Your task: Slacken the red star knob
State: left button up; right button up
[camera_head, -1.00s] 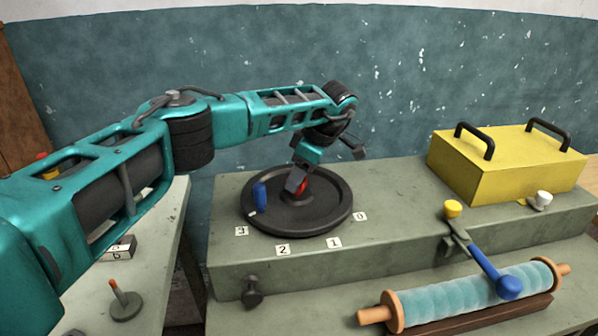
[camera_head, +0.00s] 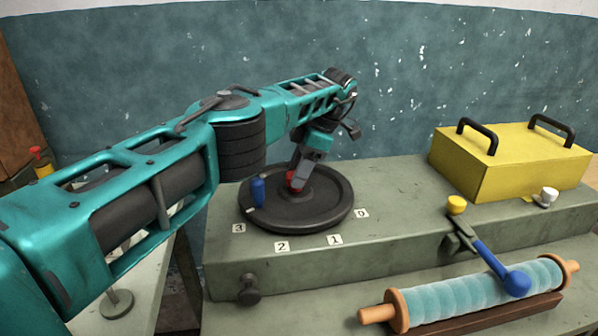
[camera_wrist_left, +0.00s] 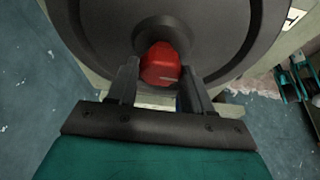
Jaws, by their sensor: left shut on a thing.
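The red star knob (camera_head: 293,181) sits at the hub of a dark round wheel (camera_head: 330,213) on the grey-green bench block. In the left wrist view the red knob (camera_wrist_left: 160,65) lies between the two fingers of my left gripper (camera_wrist_left: 158,85), in front of the dark wheel (camera_wrist_left: 220,35). My left gripper (camera_head: 296,182) reaches down over the wheel from behind and is shut on the knob, hiding part of it. A blue upright handle (camera_head: 258,190) stands on the wheel's left rim. My right gripper is in neither view.
Number tags 3, 2, 1 and 0 (camera_head: 361,213) lie around the wheel's front. A yellow box (camera_head: 490,170) with black handles stands at the right. A blue-ended lever (camera_head: 490,258) hangs over a pale blue roller (camera_head: 450,294) in front. A dark knob (camera_head: 249,291) projects from the block's front.

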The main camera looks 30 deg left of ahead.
aim_at(311, 188)
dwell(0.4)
pick_arm(q)
jog(key=o, duration=1)
jog(key=shift+o, duration=0.2)
jog(key=shift+r, duration=0.1)
jog(key=shift+d+r+p, duration=0.15)
jog(key=shift+r+p, duration=0.4)
jog(key=shift+p, duration=0.2)
jog(key=p+v, duration=0.6)
jog(key=shift+w, duration=0.2)
jog(key=shift+d, duration=0.1)
